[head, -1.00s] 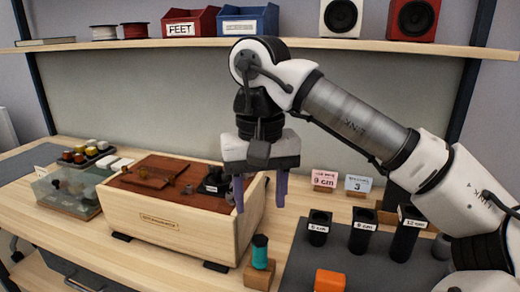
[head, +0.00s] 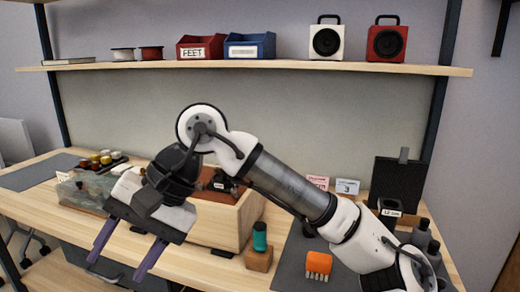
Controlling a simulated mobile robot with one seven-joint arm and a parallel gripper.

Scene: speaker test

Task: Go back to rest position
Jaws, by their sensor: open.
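My gripper (head: 122,262) is in the head view at the lower left, tilted down and to the left. Its two purple fingers are apart, with nothing between them. It hangs in front of the wooden box (head: 226,228) and hides the box's left part. My arm reaches across from the lower right and covers part of the bench behind it.
Black cylinders stand at the right. The shelf (head: 290,66) above holds a white speaker (head: 326,42), a red speaker (head: 388,43) and bins.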

